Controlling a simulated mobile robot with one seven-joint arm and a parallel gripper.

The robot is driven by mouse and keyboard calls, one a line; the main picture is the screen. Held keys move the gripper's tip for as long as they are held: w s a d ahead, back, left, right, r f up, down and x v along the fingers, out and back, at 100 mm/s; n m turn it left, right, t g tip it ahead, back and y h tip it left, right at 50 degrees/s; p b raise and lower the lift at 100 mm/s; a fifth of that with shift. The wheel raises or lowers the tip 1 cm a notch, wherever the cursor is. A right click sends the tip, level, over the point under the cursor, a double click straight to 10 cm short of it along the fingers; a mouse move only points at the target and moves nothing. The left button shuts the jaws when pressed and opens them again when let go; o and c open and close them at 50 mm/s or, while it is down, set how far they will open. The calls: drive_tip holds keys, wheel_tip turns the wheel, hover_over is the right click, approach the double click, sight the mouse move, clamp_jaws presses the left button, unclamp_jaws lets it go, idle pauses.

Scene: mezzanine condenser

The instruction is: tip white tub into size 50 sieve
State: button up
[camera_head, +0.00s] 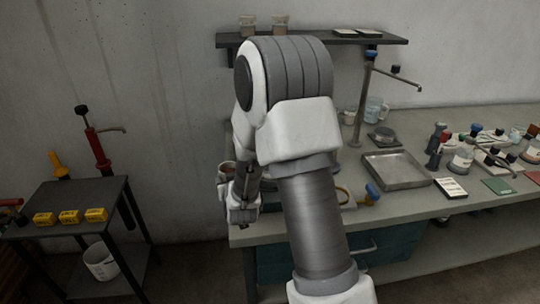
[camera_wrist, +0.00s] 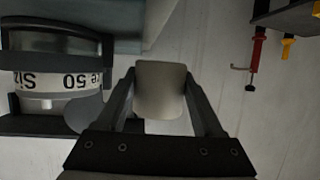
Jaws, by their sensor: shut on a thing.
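My gripper (camera_wrist: 158,100) is shut on a pale, tapered white tub (camera_wrist: 160,82), one finger on each side of it. The size 50 sieve (camera_wrist: 62,80) is at the left of the wrist view, a round vessel with a white label that reads upside down. It sits in a dark frame, beside and apart from the tub. In the head view my gripper (camera_head: 244,196) hangs by the bench's left end, and my arm hides the sieve. I cannot make out the tub's contents or its tilt.
The bench (camera_head: 450,207) holds a metal tray (camera_head: 396,170), a tall stand (camera_head: 362,100) and several bottles. A dark side table (camera_head: 85,205) at left bears yellow boxes (camera_head: 70,217); a white bucket (camera_head: 100,261) is on its lower shelf. The gap between table and bench is clear.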

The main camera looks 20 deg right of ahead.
sight(227, 167)
drive_tip(key=m+h+p, duration=0.1)
drive_tip(key=w+h+p, duration=0.1)
drive_tip(key=shift+w+d+r+m+g+p, duration=0.15)
drive_tip(key=shift+w+d+m+g+p, duration=0.15)
drive_tip(key=shift+m+p, duration=0.1)
drive_tip(key=m+h+p, duration=0.1)
drive_tip(key=h+p, duration=0.1)
drive_tip(key=shift+w+d+r+m+p, duration=0.15)
drive_tip(key=shift+w+m+p, duration=0.15)
drive_tip(key=shift+m, duration=0.1)
drive_tip(key=shift+w+r+m+g+h+p, duration=0.15)
drive_tip(key=shift+r+m+g+h+p, duration=0.4)
drive_tip(key=shift+p, duration=0.65)
drive_tip(key=shift+a+r+m+g+h+p, duration=0.4)
drive_tip(key=shift+m+h+p, duration=0.15)
drive_tip(key=shift+h+p, duration=0.15)
drive_tip(key=shift+d, duration=0.15)
drive_tip(key=shift+s+d+r+m+y+b, duration=0.15)
drive_tip(key=shift+d+m+y+b, duration=0.15)
drive_tip(key=shift+m+y+b, duration=0.15)
drive_tip(key=shift+s+d+r+m+y+b, duration=0.1)
drive_tip(key=shift+d+m+y+b, duration=0.1)
drive_tip(key=shift+d+m+b, duration=0.25)
drive_tip(key=shift+s+d+r+m+y+b, duration=0.15)
drive_tip(key=shift+d+r+m+y+b, duration=0.15)
drive_tip(key=shift+r+y+b, duration=0.25)
drive_tip(key=shift+s+d+r+m+y+b, duration=0.1)
drive_tip(key=shift+d+r+m+y+b, duration=0.2)
drive_tip(key=shift+r, duration=0.45)
